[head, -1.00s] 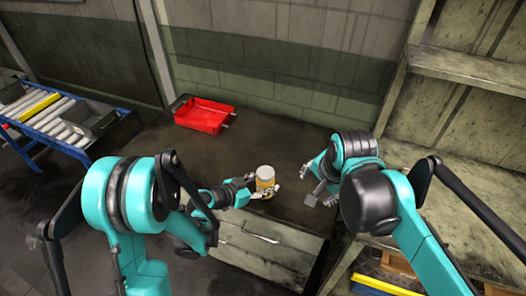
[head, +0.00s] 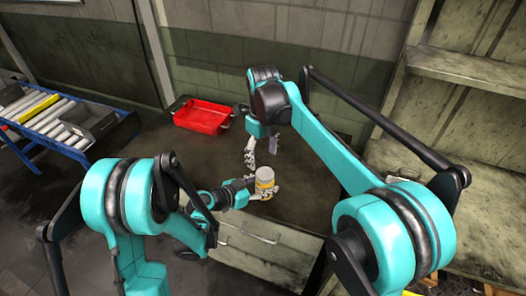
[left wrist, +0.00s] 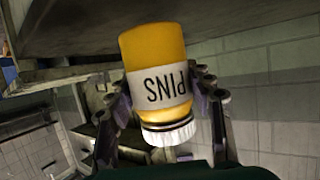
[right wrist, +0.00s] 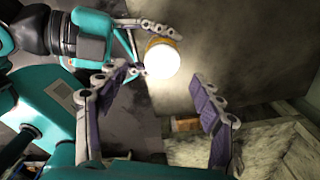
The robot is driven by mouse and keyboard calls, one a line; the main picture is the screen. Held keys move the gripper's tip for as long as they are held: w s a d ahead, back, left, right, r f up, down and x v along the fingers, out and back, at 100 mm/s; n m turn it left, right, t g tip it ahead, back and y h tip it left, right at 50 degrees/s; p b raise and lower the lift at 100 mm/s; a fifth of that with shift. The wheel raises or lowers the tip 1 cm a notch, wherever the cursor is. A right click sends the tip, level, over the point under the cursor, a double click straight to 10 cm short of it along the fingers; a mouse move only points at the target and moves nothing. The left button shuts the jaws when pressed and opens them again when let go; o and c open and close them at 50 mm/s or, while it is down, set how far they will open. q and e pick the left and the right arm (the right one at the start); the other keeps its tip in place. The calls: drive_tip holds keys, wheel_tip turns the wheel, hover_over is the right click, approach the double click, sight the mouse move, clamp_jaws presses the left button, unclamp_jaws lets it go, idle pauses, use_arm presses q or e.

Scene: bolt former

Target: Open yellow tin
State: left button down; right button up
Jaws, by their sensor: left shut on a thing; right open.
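The yellow tin (head: 265,179) has a white label reading PINS and a white lid (right wrist: 162,60). It is upright just above or on the dark table in the head view; contact underneath is unclear. My left gripper (head: 262,189) is shut around its side. In the left wrist view the tin (left wrist: 152,55) sits between the fingers, with its white lid toward the bottom of the picture. My right gripper (head: 262,150) is open and empty, above and just behind the tin. In the right wrist view the lid lies beyond and between its spread fingers, apart from them.
A red tray (head: 203,117) stands at the back left of the dark table (head: 150,150). A roller conveyor (head: 45,112) with a blue frame is at the far left. Shelving (head: 470,95) stands at the right. A wall closes off the back.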

sight(262, 173)
wheel_tip(262, 173, down, 7)
drive_tip(key=shift+r, duration=0.1)
idle(0.3)
drive_tip(key=shift+s+a, duration=0.1)
drive_tip(key=c, duration=1.2)
